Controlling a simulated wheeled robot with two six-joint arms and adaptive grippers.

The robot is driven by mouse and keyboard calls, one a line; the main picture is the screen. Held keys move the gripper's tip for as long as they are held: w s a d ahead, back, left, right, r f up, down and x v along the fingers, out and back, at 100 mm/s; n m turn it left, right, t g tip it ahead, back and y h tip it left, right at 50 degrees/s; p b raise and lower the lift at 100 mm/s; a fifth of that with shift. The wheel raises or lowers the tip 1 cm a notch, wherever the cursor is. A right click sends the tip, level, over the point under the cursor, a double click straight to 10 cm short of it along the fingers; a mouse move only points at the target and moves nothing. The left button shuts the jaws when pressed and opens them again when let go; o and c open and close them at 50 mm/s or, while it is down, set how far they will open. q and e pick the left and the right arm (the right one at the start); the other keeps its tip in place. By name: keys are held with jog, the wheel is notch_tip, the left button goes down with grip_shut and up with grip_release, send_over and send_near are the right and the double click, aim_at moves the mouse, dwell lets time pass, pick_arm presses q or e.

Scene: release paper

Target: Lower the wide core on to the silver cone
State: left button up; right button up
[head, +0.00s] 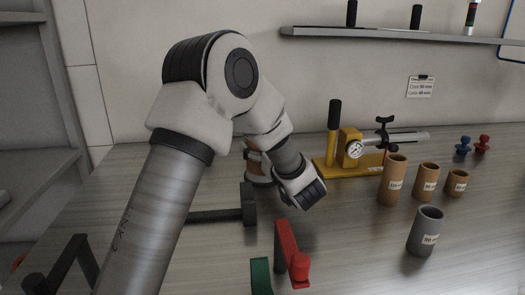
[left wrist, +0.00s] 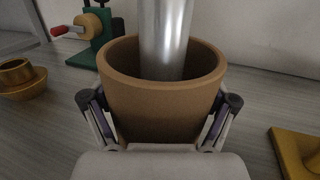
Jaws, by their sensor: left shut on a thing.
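The wide core (left wrist: 160,112) is a brown cardboard tube with a thick rim, held upright in the left wrist view. My left gripper (left wrist: 165,108) is shut on it, one finger at each side. A silver post (left wrist: 164,40), which I take as the silver cone, rises out of the core's mouth and hides part of the far rim. Its lower end is out of sight inside the core, so I cannot tell how deep it sits. In the head view my arm hides most of the gripper; a bit of brown core (head: 254,162) shows behind it. My right gripper is not in view.
Brown tubes (head: 393,180) and a grey tube (head: 425,232) stand to the right. A red stand (head: 286,245) is in front. A green stand with a red handle (left wrist: 95,32) and a gold bowl (left wrist: 20,78) are at left.

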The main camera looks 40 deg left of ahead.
pick_arm(q)
jog(key=shift+s+d+f+b, duration=0.1)
jog(key=shift+s+d+b, duration=0.35)
jog(key=shift+b, duration=0.3)
dwell(0.4)
jog(key=o, duration=1.1)
jog(key=shift+w, duration=0.1)
jog(key=shift+d, duration=0.15)
jog(key=shift+y, duration=0.3)
jog(key=s+d, duration=0.1)
jog(key=d, duration=0.2)
jog(key=s+d+r, duration=0.1)
jog(key=d, duration=0.2)
jog(key=s+d, duration=0.2)
jog(key=shift+d+r, duration=0.25)
jog(key=shift+d, duration=0.15)
